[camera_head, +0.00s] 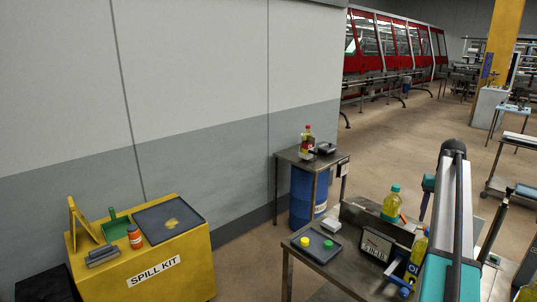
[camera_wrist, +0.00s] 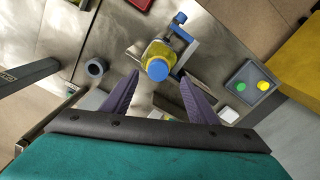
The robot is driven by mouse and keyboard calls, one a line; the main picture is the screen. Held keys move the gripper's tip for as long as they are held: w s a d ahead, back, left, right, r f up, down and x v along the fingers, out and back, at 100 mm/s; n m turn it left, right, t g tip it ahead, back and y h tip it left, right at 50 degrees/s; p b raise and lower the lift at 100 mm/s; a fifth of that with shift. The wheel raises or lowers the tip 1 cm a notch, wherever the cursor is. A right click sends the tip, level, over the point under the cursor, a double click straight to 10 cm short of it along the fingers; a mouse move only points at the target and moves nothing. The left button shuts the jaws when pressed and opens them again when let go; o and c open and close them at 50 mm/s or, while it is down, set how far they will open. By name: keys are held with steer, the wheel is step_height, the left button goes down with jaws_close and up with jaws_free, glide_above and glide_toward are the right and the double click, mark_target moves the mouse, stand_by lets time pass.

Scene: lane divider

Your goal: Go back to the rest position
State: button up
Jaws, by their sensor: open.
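My gripper (camera_wrist: 158,98) shows in the wrist view with its two purple fingers spread apart. Nothing is held between them. A yellow bottle with a blue cap (camera_wrist: 158,68) stands beyond the fingertips, seen from above, beside a blue and grey fixture (camera_wrist: 181,45). A gap appears to separate the fingers from the bottle, though the exact distance cannot be told. In the head view my arm reaches down along the right side over the metal table (camera_head: 318,268); the fingers are not clearly visible there.
A tray with a yellow and a green button (camera_head: 317,243) lies on the metal table, near a bottle with a teal cap (camera_head: 390,203). A yellow spill kit box (camera_head: 190,262) stands at left. A blue drum (camera_head: 308,195) is under a small back table. Open floor lies beyond.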

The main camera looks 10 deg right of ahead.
steer(key=w+a+f+n+g+b, duration=0.1)
steer(key=w+a+f+n+b, duration=0.15)
steer(key=a+f, duration=1.5)
steer(key=w+a+f+n+g+b, duration=0.15)
steer(key=a+f+b, duration=0.25)
steer(key=a+f, duration=1.4)
steer(key=s+a+f+n+g+b, duration=0.1)
steer(key=s+a+f+b, duration=0.1)
steer(key=s+a+f, duration=0.55)
steer(key=s+a+f+g+b, duration=0.1)
steer(key=s+a+f, duration=0.4)
steer(key=s+f, duration=0.55)
steer(key=s+a+f+n+b, duration=0.1)
steer(key=s+a+f, duration=0.2)
steer(key=s+f, duration=0.4)
steer(key=s+a+f+g+b, duration=0.1)
steer(key=s+a+f, duration=0.3)
steer(key=s, duration=1)
step_height(320, 180, down, 3)
steer(key=shift+s+a+f+n+b, duration=0.2)
steer(key=shift+s+n+b, duration=0.2)
steer(key=shift+b, duration=0.35)
steer(key=shift+d, duration=0.1)
steer(key=shift+d, duration=0.1)
